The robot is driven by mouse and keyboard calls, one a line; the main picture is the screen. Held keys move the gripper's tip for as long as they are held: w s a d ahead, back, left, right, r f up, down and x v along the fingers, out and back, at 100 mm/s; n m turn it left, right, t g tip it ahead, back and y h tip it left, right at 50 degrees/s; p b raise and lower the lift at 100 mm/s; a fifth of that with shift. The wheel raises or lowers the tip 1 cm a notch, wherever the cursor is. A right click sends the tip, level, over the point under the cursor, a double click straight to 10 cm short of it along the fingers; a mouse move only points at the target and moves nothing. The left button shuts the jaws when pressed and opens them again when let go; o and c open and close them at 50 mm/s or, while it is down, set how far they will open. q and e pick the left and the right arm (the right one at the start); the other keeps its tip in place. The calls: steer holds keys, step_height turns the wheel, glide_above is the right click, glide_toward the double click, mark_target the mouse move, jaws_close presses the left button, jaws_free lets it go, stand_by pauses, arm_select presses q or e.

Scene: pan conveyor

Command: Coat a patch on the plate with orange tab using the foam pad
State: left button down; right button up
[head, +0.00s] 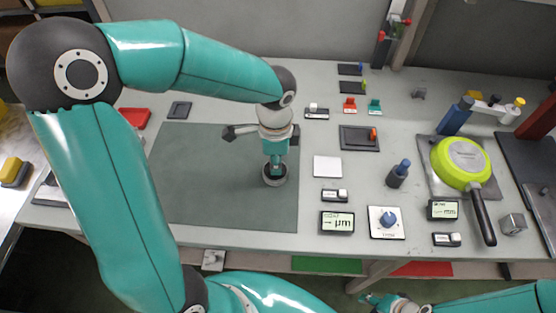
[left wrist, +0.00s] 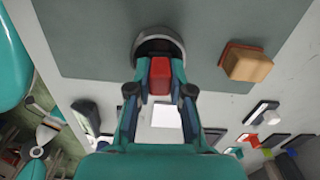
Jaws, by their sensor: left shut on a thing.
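My left gripper (head: 275,165) points down over the dark mat and is shut on a red block (left wrist: 160,76), seen between its fingers in the left wrist view. The block meets a round dark dish with a grey rim (left wrist: 158,42), which also shows on the mat in the head view (head: 274,181). I cannot tell whether the block is the foam pad's handle. A dark plate (head: 353,143) with an orange tab (head: 373,133) lies right of the mat. Part of my right gripper (head: 375,300) shows low in the head view; its fingers are unclear.
A tan block with a red base (left wrist: 247,64) stands near the mat's edge. A white square (head: 327,167), small displays (head: 337,221), a dark-blue knobbed cylinder (head: 398,174) and a green pan (head: 461,158) occupy the right side. The mat's left part (head: 195,175) is clear.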

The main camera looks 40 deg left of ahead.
stand_by(0.6)
arm_select(q)
step_height(320, 180, up, 7)
steer(key=p, duration=0.6)
stand_by(0.8)
